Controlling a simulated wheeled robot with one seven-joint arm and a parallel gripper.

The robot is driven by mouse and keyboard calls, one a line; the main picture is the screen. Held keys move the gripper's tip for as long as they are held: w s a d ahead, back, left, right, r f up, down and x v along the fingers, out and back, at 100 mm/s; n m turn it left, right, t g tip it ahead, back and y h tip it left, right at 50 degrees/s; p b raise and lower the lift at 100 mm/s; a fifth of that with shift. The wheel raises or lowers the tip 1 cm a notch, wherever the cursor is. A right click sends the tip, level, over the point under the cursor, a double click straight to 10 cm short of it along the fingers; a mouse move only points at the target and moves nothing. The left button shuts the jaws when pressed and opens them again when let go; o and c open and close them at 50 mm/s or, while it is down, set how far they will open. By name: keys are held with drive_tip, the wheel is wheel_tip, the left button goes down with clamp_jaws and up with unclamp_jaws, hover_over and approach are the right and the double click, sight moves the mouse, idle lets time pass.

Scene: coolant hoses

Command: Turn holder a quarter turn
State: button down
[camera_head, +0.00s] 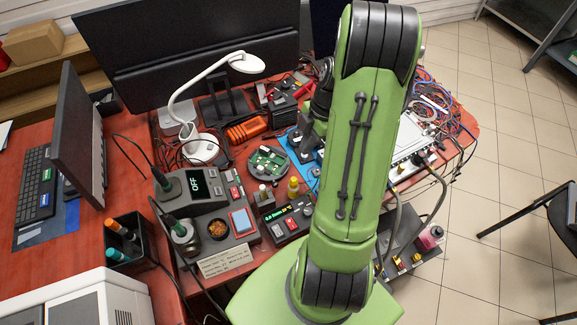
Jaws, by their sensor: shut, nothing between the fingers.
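The holder (254,167) is a round grey turntable-like plate on the red desk, left of my arm. A green circuit board (269,158) sits on it, held near its middle. My green arm reaches up over the desk and covers much of the area right of the holder. My gripper (303,150) shows only in part beside the arm, just right of the holder. It is shut and empty, and seems apart from the holder; contact is hard to tell at this size.
A white desk lamp (203,148) stands left of the holder. A soldering station (207,190) and small bottles, one yellow (293,187), stand in front. A large monitor (190,50) closes the back. Cables crowd the right.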

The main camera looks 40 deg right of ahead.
drive_tip(key=b+x, duration=0.2)
drive_tip(key=x, duration=0.8)
drive_tip(key=shift+f, duration=0.3)
drive_tip(key=a, duration=0.3)
drive_tip(key=shift+w+a+f+b, duration=0.1)
drive_tip(key=shift+w+a+b, duration=0.1)
drive_tip(key=shift+w+b, duration=0.2)
drive_tip(key=shift+a, duration=0.15)
